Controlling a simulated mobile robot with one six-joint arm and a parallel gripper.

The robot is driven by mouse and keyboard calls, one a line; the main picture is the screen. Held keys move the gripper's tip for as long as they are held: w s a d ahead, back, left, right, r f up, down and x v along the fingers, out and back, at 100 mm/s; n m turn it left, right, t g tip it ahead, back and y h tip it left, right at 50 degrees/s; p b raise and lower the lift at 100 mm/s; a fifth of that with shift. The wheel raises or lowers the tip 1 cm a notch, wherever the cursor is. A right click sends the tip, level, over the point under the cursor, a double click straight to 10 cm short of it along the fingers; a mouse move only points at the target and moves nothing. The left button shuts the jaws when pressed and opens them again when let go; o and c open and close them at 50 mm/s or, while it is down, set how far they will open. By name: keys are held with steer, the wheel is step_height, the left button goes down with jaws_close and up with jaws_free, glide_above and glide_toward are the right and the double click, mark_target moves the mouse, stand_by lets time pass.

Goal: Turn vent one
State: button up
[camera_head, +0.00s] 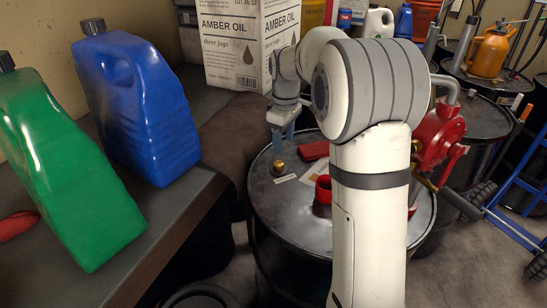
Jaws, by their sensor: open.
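A small brass fitting (279,167), which looks like a vent, stands on the lid of the black oil drum (290,215) near its left rim. A small pale label lies just in front of it; its text is too small to read. My gripper (282,148) hangs fingers down just above the brass fitting, seemingly apart from it. Its bluish fingers are open with nothing seen between them. My white arm crosses the front and hides the drum's right part.
A red collar (323,189) and a red block (314,151) are on the lid. A red pump (440,135) stands at right. Blue (135,100) and green (65,165) jugs stand on the left bench. An Amber Oil box (237,45) is behind the drum.

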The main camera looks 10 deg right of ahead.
steer(key=n, duration=0.2)
glide_above(279, 163)
steer(key=shift+g, duration=0.3)
step_height(279, 163, down, 4)
steer(key=shift+f, duration=0.2)
steer(key=shift+w+f, duration=0.1)
steer(key=shift+f, duration=3.8)
